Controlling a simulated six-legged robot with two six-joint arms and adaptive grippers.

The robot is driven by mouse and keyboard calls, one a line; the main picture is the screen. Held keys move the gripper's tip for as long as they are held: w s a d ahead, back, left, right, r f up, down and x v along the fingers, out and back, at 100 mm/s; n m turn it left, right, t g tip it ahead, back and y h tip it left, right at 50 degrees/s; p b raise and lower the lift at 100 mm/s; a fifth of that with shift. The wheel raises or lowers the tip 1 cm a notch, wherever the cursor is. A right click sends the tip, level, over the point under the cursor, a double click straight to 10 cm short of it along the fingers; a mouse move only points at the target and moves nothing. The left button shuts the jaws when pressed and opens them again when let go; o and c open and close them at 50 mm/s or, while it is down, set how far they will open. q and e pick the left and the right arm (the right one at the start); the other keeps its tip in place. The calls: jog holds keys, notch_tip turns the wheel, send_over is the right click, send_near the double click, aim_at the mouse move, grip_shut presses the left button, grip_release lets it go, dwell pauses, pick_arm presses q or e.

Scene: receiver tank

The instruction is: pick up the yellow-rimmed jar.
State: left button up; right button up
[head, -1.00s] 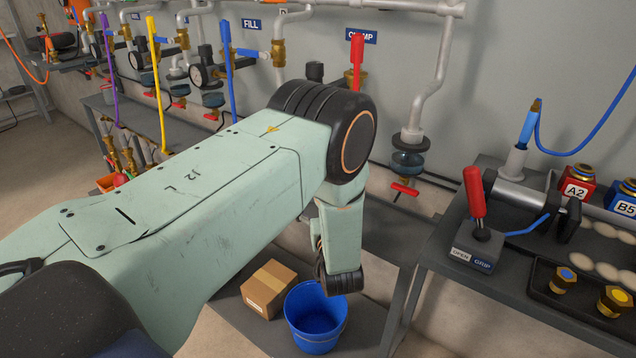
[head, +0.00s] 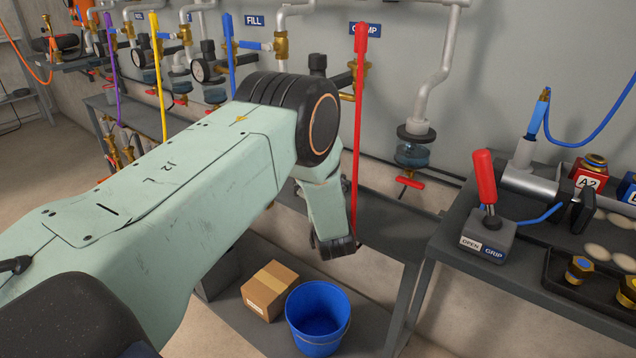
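I cannot make out a yellow-rimmed jar in the head view. My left arm comes in from the left and bends down at its black elbow joint. Its dark lower end hangs above and behind the blue bucket (head: 318,335). The fingers of my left gripper do not show. My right arm and gripper are out of view.
A cardboard box (head: 269,290) sits beside the bucket on a low shelf. At right, a bench holds a red-levered OPEN/GRIP control box (head: 487,239), a silver cylinder (head: 527,185), a red A2 block (head: 585,181) and brass fittings (head: 580,268). Long levers and pipes line the wall.

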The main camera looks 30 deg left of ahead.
pick_arm(q)
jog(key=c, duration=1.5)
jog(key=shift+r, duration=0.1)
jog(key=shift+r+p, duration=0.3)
jog(key=shift+p, duration=0.25)
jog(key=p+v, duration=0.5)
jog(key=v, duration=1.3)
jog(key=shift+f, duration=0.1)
